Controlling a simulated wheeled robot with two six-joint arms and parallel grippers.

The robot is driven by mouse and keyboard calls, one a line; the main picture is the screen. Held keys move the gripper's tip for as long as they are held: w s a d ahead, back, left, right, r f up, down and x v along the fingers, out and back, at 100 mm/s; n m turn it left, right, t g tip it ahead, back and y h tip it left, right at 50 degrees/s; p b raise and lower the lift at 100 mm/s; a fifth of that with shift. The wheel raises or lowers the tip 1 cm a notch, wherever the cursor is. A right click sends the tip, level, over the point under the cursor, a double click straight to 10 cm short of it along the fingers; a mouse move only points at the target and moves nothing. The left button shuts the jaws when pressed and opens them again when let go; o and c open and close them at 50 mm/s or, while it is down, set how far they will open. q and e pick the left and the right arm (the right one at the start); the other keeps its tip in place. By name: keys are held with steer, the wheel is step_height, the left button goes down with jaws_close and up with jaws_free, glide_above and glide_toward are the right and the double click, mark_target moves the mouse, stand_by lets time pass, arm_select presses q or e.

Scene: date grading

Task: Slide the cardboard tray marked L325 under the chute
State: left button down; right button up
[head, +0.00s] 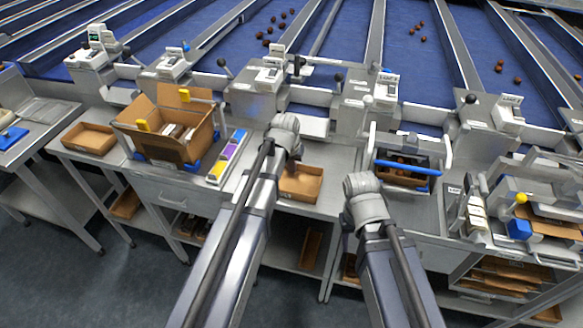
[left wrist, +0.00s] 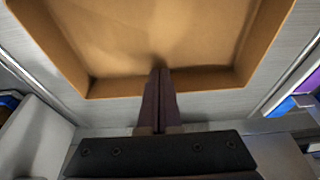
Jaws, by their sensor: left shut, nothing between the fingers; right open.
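A shallow brown cardboard tray (head: 312,196) lies on the steel bench in the middle of the head view; I can read no mark on it. My left gripper (head: 292,167) is shut and empty at the tray's far side. In the left wrist view the tray's floor (left wrist: 150,35) fills the top, and the shut fingers (left wrist: 161,72) overlap its wall; contact cannot be told. A grey chute housing (head: 262,95) stands behind the tray. My right arm's wrist shows right of the tray, but its gripper is hidden.
An open cardboard box (head: 160,152) and a strip of coloured cards (head: 227,155) stand to the left. Another small tray (head: 90,138) lies farther left. A frame with a blue bar (head: 408,167) stands to the right. Bare bench shows between the cards and the tray.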

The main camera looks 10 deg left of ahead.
arm_select(q)
steer(key=w, duration=1.3)
steer(key=shift+w+d, duration=0.2)
steer(key=shift+w, duration=0.15)
steer(key=shift+s, duration=0.15)
